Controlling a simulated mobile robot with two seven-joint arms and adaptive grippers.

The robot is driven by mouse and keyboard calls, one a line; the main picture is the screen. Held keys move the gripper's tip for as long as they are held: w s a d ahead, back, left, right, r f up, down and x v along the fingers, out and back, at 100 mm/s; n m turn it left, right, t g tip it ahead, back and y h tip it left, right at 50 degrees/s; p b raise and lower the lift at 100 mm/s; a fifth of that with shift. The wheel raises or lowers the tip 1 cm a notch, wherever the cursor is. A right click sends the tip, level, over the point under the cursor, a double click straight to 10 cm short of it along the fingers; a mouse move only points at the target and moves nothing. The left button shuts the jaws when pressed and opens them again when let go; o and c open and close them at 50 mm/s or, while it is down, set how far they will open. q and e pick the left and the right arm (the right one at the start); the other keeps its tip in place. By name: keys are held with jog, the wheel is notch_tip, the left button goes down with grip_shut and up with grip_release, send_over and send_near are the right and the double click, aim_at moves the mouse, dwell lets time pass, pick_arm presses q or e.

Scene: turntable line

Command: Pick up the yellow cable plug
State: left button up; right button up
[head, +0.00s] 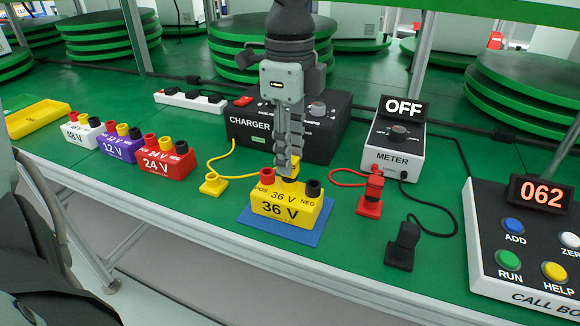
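The yellow cable plug (293,166) shows at the fingertips of my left gripper (287,166), above the middle of the yellow 36 V block (287,208). The fingers point straight down, are seen nearly edge-on and cover part of the plug, so I cannot tell whether they are closed on it. I also cannot tell whether the plug touches the block's middle post. A yellow cable (212,160) runs from the charger, past a small yellow holder (213,185), toward the block. My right gripper is not in view.
The black charger (248,128) stands close behind the gripper. The meter (397,140) reads OFF; a red plug (374,187) and a black plug (404,240) stand before it. The 24 V block (165,166) is left, the call box (510,240) right. A blue mat (285,232) lies under the 36 V block.

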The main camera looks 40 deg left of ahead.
pick_arm(q)
grip_shut()
jog(key=shift+r, duration=0.15)
notch_tip(320, 180, up, 18)
dwell(0.3)
jog(key=shift+f, duration=0.3)
